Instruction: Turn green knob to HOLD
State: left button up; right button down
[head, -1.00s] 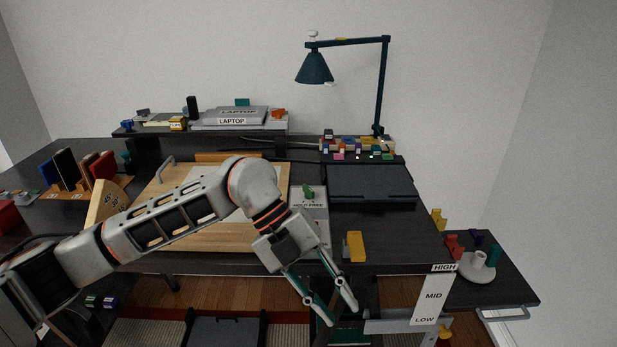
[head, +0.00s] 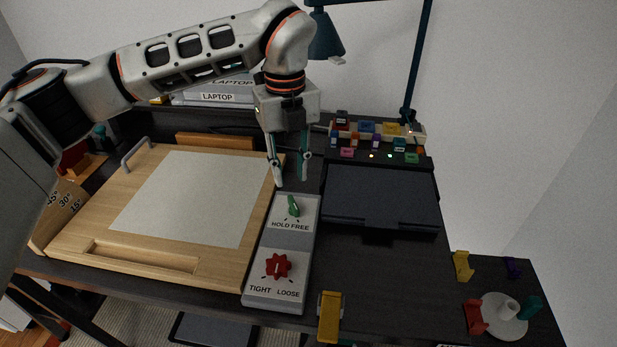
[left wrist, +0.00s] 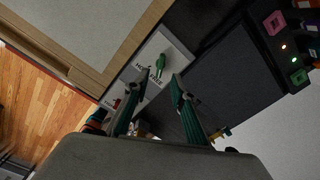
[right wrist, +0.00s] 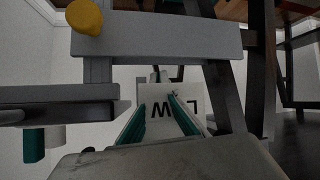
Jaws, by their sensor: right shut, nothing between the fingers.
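The green knob (head: 294,206) stands on the far half of a grey panel (head: 279,238), above the words HOLD and FREE. I cannot tell exactly which mark it points to. My left gripper (head: 290,182) is open and empty, pointing down just above and behind the knob in the head view, apart from it. The left wrist view shows the green knob (left wrist: 160,63) beyond the two parted fingertips (left wrist: 161,76). My right gripper (right wrist: 157,88) is shut and empty in the right wrist view, in front of a white plate with the word LOW.
A red knob (head: 277,266) marked TIGHT and LOOSE sits on the same panel's near half. A wooden drawing board (head: 75,233) lies left and a dark flat tablet (head: 380,195) right. A yellow piece (head: 329,315) is at the front edge. A lamp (head: 325,36) stands behind.

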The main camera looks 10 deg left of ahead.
aim_at(292, 200)
pick_arm(q)
jog(key=shift+w, duration=0.25)
jog(key=shift+f, duration=0.15)
notch_tip(292, 200, down, 7)
jog(key=shift+s+f+p, duration=0.1)
jog(key=shift+f+p, duration=0.05)
jog(key=shift+p, duration=0.55)
grip_shut()
